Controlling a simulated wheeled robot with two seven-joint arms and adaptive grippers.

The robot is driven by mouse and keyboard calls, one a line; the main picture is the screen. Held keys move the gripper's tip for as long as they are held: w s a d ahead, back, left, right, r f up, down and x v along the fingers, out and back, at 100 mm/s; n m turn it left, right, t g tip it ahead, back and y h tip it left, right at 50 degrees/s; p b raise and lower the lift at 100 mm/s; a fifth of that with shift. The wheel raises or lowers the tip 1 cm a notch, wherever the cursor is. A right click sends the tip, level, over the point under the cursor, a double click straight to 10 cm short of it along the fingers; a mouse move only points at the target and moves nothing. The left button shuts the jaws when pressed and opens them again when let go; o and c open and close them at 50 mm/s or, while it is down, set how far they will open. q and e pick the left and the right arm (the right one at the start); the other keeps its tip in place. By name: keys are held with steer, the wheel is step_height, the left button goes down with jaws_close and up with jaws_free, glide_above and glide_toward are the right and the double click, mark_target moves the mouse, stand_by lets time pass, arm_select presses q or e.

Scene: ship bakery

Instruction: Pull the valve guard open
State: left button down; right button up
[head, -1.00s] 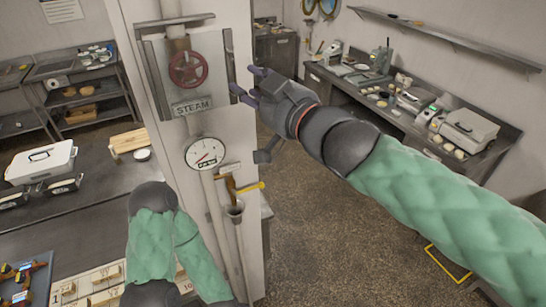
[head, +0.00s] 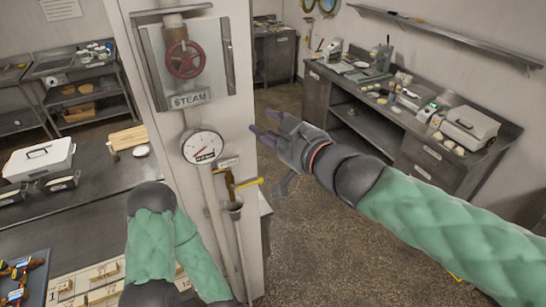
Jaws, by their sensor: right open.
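The valve guard (head: 212,68) is a clear, grey-edged panel on the white pillar, around and seemingly in front of a red valve wheel (head: 184,59). A dark upright bar (head: 228,55) runs along its right edge. I cannot tell for sure whether the guard stands slightly ajar. The STEAM label (head: 190,99) is at its lower part. My right gripper (head: 262,123) is open and empty, apart from the guard, below and to the right of its right edge. My left arm's green sleeve shows at lower left, but its gripper is out of view.
Below the guard are a round gauge (head: 204,147), pipes, and a yellow-handled lever (head: 246,183). A counter (head: 30,222) with a white box (head: 40,163) stands left. A bench (head: 370,125) with scales and tools stands right. The floor (head: 310,225) between is open.

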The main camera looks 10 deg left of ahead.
step_height(320, 180, down, 9)
steer(key=w+h+b, duration=0.1)
steer(key=w+b, duration=0.1)
steer(key=shift+w+d+r+m+g, duration=0.2)
steer(key=shift+w+m+g, duration=0.1)
steer(key=shift+m, duration=0.1)
